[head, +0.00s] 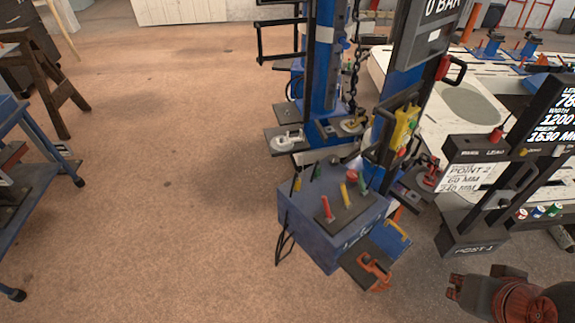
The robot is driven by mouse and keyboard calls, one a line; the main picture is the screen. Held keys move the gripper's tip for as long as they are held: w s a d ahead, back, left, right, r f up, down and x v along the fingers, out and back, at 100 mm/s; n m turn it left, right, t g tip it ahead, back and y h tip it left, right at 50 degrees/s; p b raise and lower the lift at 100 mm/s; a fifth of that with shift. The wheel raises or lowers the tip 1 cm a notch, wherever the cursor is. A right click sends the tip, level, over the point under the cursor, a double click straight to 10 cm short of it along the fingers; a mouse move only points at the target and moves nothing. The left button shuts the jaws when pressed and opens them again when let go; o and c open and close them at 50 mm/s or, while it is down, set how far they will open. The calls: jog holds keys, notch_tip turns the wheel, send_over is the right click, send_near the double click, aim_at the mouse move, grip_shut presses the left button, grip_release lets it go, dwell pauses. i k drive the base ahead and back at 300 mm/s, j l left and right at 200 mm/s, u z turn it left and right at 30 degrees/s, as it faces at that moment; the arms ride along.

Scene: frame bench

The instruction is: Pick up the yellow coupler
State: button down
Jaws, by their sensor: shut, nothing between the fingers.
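A small dull-yellow fitting (352,125), which looks like the yellow coupler, sits on a dark plate at the foot of the blue post in the head view. It is small, and I cannot make out its details. Part of my arm (510,298) shows at the lower right, well apart from it.
A pale fitting (290,138) and a red fitting (429,177) sit on other plates. An orange clamp-like piece (374,268) is in front. A blue control box (318,222) carries several coloured levers. A yellow pendant (404,130) hangs nearby. Open floor (165,190) lies left.

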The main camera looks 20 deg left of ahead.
aim_at(297, 184)
jog(key=u, duration=1.05)
